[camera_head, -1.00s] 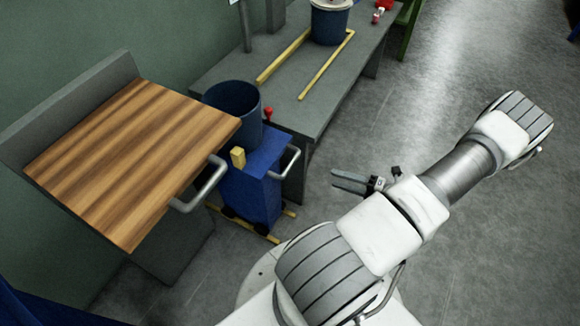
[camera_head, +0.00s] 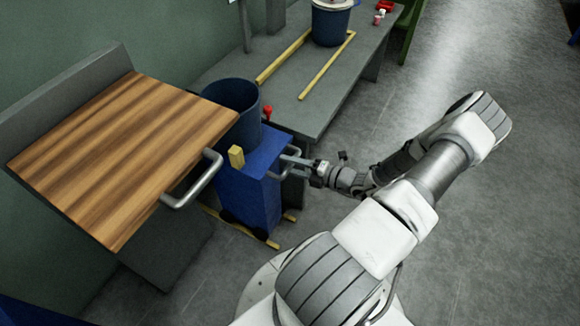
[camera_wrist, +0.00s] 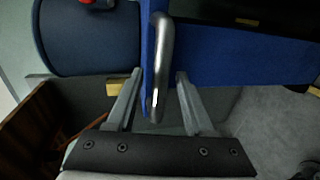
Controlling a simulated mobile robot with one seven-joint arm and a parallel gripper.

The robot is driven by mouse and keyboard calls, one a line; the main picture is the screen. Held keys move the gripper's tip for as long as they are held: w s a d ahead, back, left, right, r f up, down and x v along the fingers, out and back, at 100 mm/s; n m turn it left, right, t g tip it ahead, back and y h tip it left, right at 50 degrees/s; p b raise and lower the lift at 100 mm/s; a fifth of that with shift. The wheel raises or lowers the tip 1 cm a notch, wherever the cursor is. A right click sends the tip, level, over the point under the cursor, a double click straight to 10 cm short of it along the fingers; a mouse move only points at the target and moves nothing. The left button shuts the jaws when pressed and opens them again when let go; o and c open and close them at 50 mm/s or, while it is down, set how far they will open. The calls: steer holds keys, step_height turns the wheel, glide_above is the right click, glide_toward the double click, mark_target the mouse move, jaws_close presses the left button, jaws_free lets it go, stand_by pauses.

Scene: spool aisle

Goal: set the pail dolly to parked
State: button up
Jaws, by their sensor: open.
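The pail dolly (camera_head: 249,196) is a blue box-shaped cart beside the wooden-topped bench. It carries a dark blue pail (camera_head: 233,99), a small yellow block (camera_head: 237,156) and a red knob (camera_head: 267,112) near its back. A grey bar handle (camera_head: 291,152) is on its right side. My gripper (camera_head: 287,163) is at this handle. In the wrist view the handle (camera_wrist: 161,70) runs between the two open fingers (camera_wrist: 160,92), apart from the right finger and close to the left one. Yellow floor strips (camera_head: 272,242) show under the dolly.
A wooden-topped bench (camera_head: 123,143) with a grey handle (camera_head: 195,182) is at the left. A grey table (camera_head: 339,92) behind the dolly bears yellow rails (camera_head: 326,68) and another pail (camera_head: 330,22). The grey floor (camera_head: 470,230) at the right is open.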

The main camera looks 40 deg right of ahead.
steer(key=shift+w+a, duration=0.1)
steer(key=shift+w, duration=0.05)
jaws_close()
stand_by(1.4)
